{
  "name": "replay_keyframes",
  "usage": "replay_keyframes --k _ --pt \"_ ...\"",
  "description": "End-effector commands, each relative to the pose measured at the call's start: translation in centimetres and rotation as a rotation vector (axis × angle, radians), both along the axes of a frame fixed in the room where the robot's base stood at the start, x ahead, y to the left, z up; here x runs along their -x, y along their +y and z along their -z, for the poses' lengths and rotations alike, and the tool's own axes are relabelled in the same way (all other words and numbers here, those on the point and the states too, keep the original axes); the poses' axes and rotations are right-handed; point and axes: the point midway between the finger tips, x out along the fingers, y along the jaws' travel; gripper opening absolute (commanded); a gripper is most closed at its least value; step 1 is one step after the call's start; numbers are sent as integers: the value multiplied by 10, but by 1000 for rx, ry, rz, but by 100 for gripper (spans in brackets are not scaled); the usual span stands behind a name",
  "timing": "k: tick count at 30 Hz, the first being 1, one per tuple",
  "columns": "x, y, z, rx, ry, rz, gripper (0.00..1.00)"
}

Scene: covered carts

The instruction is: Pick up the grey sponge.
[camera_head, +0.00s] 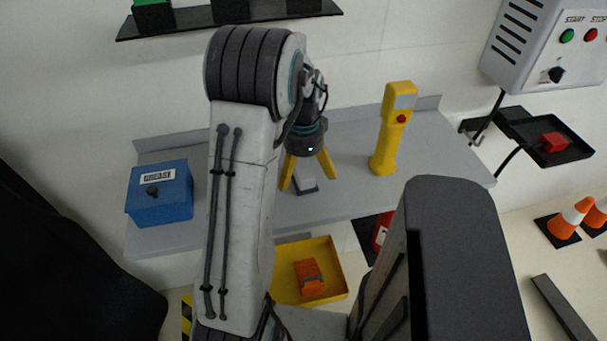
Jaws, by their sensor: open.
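A small grey block, which looks like the grey sponge (305,172), is on the grey shelf (350,195). My gripper (309,183) hangs over the shelf with its two yellow fingers pointing down. The fingers are apart, one on each side of the sponge in this view. I cannot tell whether they touch it or how far above the shelf the tips are. The gripper body hides what lies directly behind it, and my arm covers part of the shelf to the left.
A blue box (160,198) stands left on the shelf, and a yellow handheld device (392,135) stands upright to the right. A grey control box (540,50) hangs at upper right. A yellow tray (335,270) with an orange object (309,277) is below.

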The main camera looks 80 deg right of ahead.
Motion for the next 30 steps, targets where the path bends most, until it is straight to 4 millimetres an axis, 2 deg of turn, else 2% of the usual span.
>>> replay_keyframes --k 5,13,30 --pt "0 0 12 -1 0 0 100" --pt "0 0 13 0 0 0 100" --pt "0 0 13 0 0 0 49"
